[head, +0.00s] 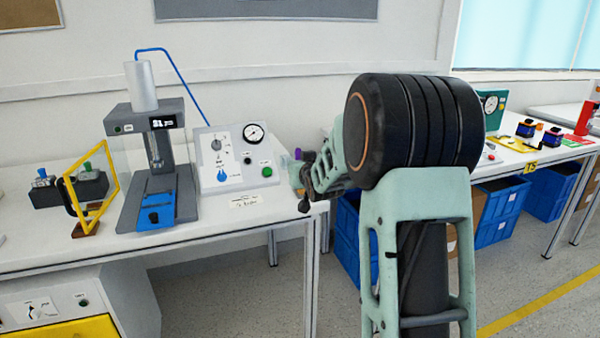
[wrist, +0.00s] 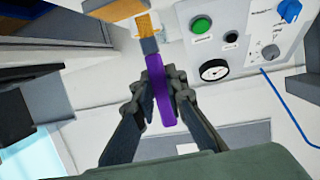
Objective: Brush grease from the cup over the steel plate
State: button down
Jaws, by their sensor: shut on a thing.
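My gripper (wrist: 160,88) is shut on the purple handle (wrist: 157,72) of a brush. In the wrist view the brush's grey-blue collar (wrist: 149,46) and orange-yellow bristles (wrist: 146,24) point to the top of the picture, away from my gripper. In the head view a small purple bit of the handle (head: 298,153) shows by my gripper (head: 303,162), near the right end of the left bench. My arm covers part of the benches in the head view.
The left bench (head: 262,206) holds a control panel (head: 232,159) with a gauge and knobs, a press (head: 152,165), a yellow frame (head: 95,190) and switch boxes (head: 70,188). Blue crates (head: 503,205) stand under the right bench. A label card (head: 246,201) lies before the panel.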

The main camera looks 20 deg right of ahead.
aim_at(298, 149)
jog(key=shift+s+d+r, duration=0.1)
jog(key=shift+r, duration=0.5)
jog(key=shift+r+p, duration=1.4)
jog(key=shift+r, duration=1)
jog(key=shift+r, duration=0.1)
